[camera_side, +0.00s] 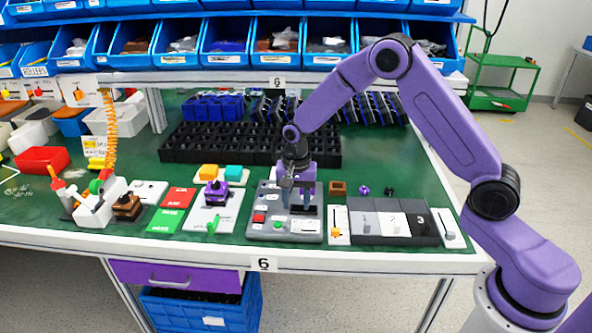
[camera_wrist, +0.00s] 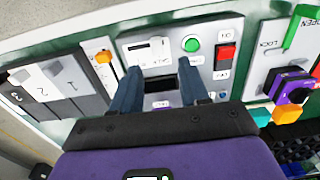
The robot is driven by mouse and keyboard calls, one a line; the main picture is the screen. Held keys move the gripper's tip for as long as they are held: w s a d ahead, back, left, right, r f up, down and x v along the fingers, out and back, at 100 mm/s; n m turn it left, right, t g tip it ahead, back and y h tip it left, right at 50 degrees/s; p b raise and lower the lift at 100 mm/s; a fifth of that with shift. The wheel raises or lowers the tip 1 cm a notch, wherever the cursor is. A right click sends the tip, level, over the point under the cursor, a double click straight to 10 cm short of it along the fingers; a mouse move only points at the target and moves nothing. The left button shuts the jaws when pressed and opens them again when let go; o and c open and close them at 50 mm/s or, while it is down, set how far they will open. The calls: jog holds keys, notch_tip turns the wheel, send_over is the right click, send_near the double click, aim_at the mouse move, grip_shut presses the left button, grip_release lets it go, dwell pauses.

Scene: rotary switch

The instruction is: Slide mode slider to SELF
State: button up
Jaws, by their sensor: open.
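A grey control panel (camera_side: 262,229) lies on the green bench, with a green button (camera_wrist: 191,44), a red button (camera_wrist: 227,52) and a small white slider plate (camera_wrist: 150,52). Beside it is a tall white slider plate (camera_side: 338,215) with an orange knob (camera_wrist: 103,57). Another white slider plate (camera_side: 449,227) with a pale knob stands further right in the side view. The labels are too small to tell which is the mode slider or where SELF is. My gripper (camera_wrist: 158,88) is open, pointing down over the panel, its blue fingers either side of a dark recess, with nothing between them.
Grey-to-black numbered blocks (camera_side: 392,222) stand right of the orange-knob slider in the side view. A rotary switch with a purple knob (camera_side: 215,191) is left of the panel. Black bins (camera_side: 215,145) fill the bench behind. A strip of green bench is free at the front.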

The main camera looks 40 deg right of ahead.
notch_tip(320, 180, up, 10)
dwell(0.3)
jog(key=s+a+r+n, duration=0.2)
jog(key=s+n, duration=0.4)
jog(key=s, duration=0.3)
jog(key=s+a+r+n, duration=0.25)
jog(key=s+n, duration=0.25)
jog(key=s, duration=0.4)
jog(key=s+d+n, duration=0.3)
jog(key=s+n, duration=0.2)
jog(key=s, duration=0.3)
jog(key=s+d+n, duration=0.3)
jog(key=s+n, duration=0.2)
jog(key=s, duration=0.4)
jog(key=shift+s+n, duration=0.2)
jog(key=shift+n, duration=0.1)
